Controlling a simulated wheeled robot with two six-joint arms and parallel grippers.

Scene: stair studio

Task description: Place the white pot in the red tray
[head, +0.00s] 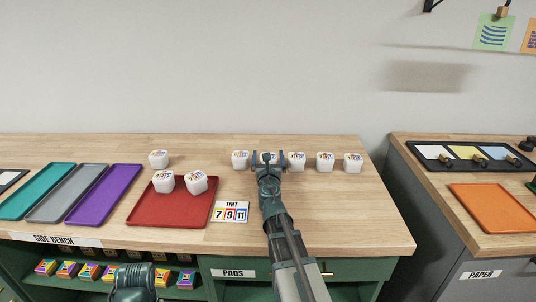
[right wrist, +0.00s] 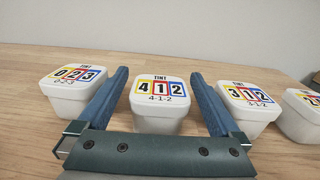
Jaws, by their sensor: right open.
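Several white pots with coloured number labels stand on the wooden bench. The red tray (head: 200,215) holds two of them, a left pot (head: 164,183) and a right pot (head: 196,183). My right gripper (head: 268,156) is open at the row of pots to the right of the tray. In the right wrist view its fingers (right wrist: 160,76) lie either side of the pot labelled 4-1-2 (right wrist: 157,118), with visible gaps. The pot labelled 0-2-3 (right wrist: 70,98) is left of it and the one labelled 3-1-2 (right wrist: 247,112) right. My left gripper is not visible.
One pot (head: 158,158) stands behind the red tray. Purple (head: 104,195), grey (head: 66,195) and teal (head: 38,190) trays lie to the left. An orange tray (head: 490,207) is on the right bench.

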